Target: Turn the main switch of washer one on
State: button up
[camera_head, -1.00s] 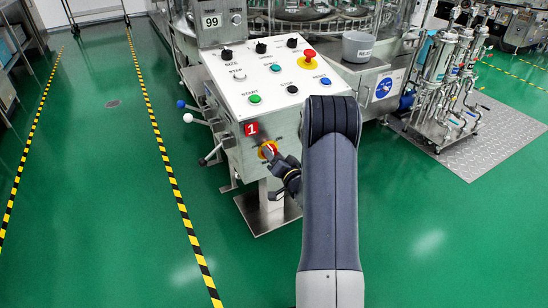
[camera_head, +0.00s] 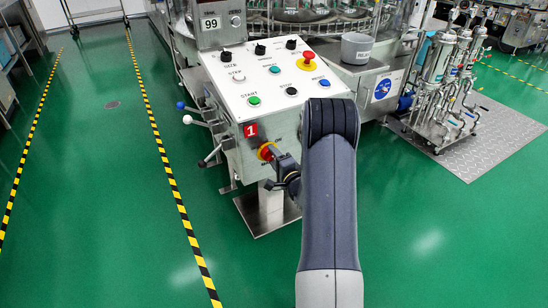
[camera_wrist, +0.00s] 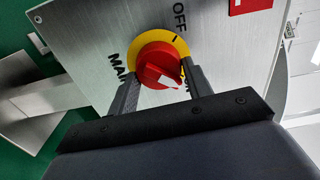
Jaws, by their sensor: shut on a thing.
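The main switch is a red knob on a yellow ring (camera_head: 266,151), on the front face of the washer's control box, below a red "1" label (camera_head: 250,130). In the wrist view the red knob (camera_wrist: 158,62) sits between my two fingers, and its white mark is at the lower right, toward the partly hidden "ON" lettering. "OFF" (camera_wrist: 180,16) is readable above the ring, and "MAIN" is on the left, partly covered by a finger. My gripper (camera_wrist: 163,79) is shut on the knob. In the head view my gripper (camera_head: 277,160) meets the switch from the right.
The sloped panel (camera_head: 270,80) above holds several buttons and knobs and a red emergency stop (camera_head: 307,61). Levers with ball ends (camera_head: 187,119) stick out at the box's left. Open green floor (camera_head: 110,200) lies left and in front.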

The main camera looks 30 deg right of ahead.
jog(key=shift+m, duration=0.4)
jog(key=o, duration=0.9)
jog(key=shift+o, duration=0.2)
jog(key=s+p, duration=0.1)
jog(key=s, duration=0.9)
jog(key=shift+s+d+p, duration=0.2)
jog(key=shift+s+p, duration=0.15)
jog(key=shift+s, duration=0.05)
